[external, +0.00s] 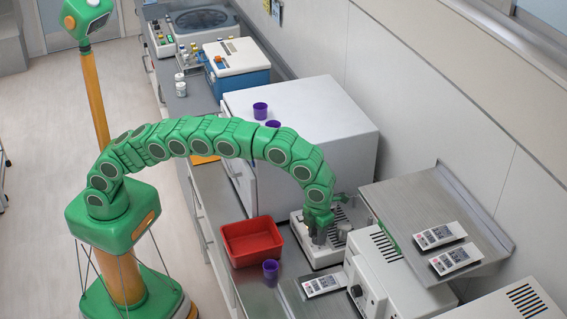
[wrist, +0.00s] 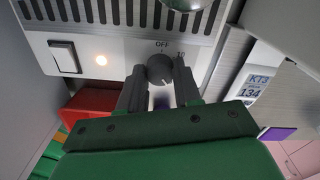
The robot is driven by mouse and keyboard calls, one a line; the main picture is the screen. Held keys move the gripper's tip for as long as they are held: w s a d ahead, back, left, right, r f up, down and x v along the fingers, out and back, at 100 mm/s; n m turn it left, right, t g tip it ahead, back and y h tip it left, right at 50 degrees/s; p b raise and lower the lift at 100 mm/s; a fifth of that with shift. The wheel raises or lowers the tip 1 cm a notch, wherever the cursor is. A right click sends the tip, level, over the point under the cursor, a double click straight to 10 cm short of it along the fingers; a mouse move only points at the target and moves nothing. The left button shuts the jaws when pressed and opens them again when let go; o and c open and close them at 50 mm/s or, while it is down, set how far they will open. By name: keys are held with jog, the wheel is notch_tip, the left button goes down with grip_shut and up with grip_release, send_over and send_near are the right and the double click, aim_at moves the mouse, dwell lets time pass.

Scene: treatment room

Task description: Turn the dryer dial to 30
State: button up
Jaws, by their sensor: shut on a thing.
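The dryer is a white box with dark vent slots (external: 312,254), below my arm's end in the external view. In the wrist view its front panel (wrist: 118,48) fills the upper part. The dark grey dial (wrist: 160,69) is on that panel, with "OFF" printed above it and "10" at its upper right. No 30 mark shows; the lower scale is hidden by my gripper. My gripper (wrist: 159,74) is shut on the dial, one finger on each side. I cannot read the dial's pointer. In the external view my gripper (external: 319,236) hides the dial.
A rocker switch (wrist: 65,57) and a lit lamp (wrist: 101,60) sit left of the dial. A red tray (external: 251,241) and purple cup (external: 271,268) stand left of the dryer. Another white device (external: 385,275) is close on the right, below a metal shelf (external: 420,205).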

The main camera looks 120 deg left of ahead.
jog(key=shift+m, duration=0.6)
jog(key=o, duration=1)
jog(key=shift+o, duration=0.2)
jog(key=shift+r, duration=0.1)
notch_tip(320, 180, up, 6)
jog(key=shift+w+r, duration=0.1)
jog(key=shift+r, duration=0.7)
